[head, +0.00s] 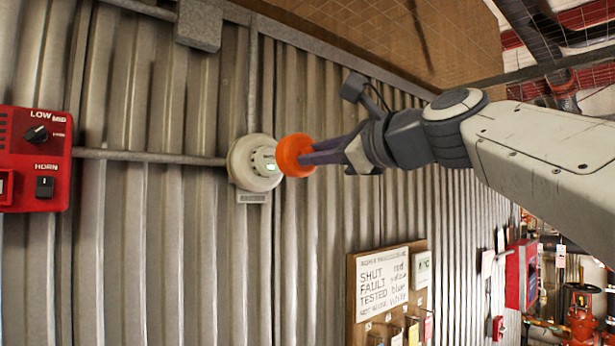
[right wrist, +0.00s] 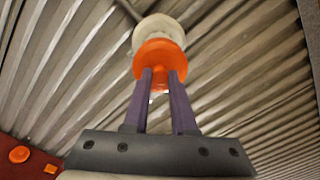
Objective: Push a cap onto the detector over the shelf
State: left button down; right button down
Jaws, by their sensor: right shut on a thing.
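The detector (head: 250,163) is a round off-white unit with a small green light, fixed to the corrugated wall. The orange cap (head: 297,155) is held by my right gripper (head: 318,154), which is shut on it. The cap is just right of the detector in the head view, close to its face; I cannot tell if they touch. In the right wrist view the cap (right wrist: 160,60) sits at the tips of the purple fingers (right wrist: 159,78) and overlaps the lower part of the detector (right wrist: 158,30). My left gripper is not in view.
A red panel (head: 35,160) with knobs is on the wall at left. Conduits run along the wall to the detector. A board (head: 380,290) with a handwritten sign hangs below right. A red box (head: 521,275) and pipework stand farther right.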

aim_at(271, 161)
jog(key=shift+a, duration=0.15)
jog(key=p+x, duration=0.1)
jog(key=x, duration=0.1)
jog(key=shift+w+a, duration=0.2)
jog(key=shift+w, duration=0.05)
jog(key=shift+p+x, duration=0.7)
jog(key=shift+x, duration=0.9)
dwell(0.6)
jog(key=shift+p+x, duration=1)
jog(key=shift+x, duration=0.85)
